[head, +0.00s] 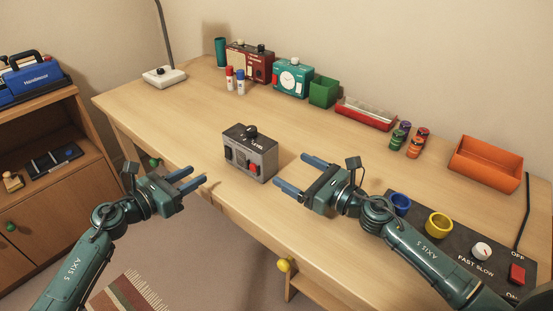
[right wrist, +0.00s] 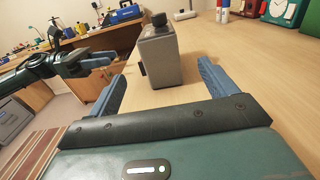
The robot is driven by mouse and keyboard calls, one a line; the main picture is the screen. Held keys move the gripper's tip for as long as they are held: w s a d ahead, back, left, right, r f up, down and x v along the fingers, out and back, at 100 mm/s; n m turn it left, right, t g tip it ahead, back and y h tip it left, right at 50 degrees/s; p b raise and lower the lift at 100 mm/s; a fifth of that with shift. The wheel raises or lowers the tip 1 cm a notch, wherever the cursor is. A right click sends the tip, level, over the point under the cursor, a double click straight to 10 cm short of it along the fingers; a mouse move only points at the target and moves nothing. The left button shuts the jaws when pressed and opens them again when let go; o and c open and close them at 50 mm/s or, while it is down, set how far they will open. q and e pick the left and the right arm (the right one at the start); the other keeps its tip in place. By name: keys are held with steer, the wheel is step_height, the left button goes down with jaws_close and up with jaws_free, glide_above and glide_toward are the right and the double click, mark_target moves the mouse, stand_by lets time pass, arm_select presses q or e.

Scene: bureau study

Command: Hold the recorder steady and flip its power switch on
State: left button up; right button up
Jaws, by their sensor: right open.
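The recorder (head: 250,154) is a grey box with a dark top, a black knob and a red part on its front. It stands upright on the desk between my two grippers, touched by neither. My left gripper (head: 198,178) is open and empty, to the left of the recorder by the desk's front edge. My right gripper (head: 290,172) is open and empty, just right of the recorder. In the right wrist view the recorder (right wrist: 160,57) stands ahead, between the lines of the blue fingers (right wrist: 155,85). I cannot tell the power switch's position.
A dark panel (head: 453,212) with blue and yellow cups, a dial and a red switch lies at the right. An orange bin (head: 486,163), red tray (head: 366,113), green box (head: 323,91), teal clock (head: 292,79) and red radio (head: 249,64) stand behind. The desk around the recorder is clear.

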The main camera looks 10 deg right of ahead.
mark_target(261, 152)
steer(key=x, duration=1.1)
steer(key=shift+w+a, duration=0.15)
steer(key=shift+c, duration=0.6)
steer(key=c, duration=1)
arm_select(q)
steer(key=shift+a, duration=0.1)
steer(key=shift+c, duration=0.6)
arm_select(e)
steer(key=shift+c, duration=0.2)
arm_select(q)
steer(key=v, duration=0.4)
steer(key=shift+s, duration=0.15)
steer(key=c, duration=0.5)
steer(key=shift+s+a, duration=0.2)
jaws_close()
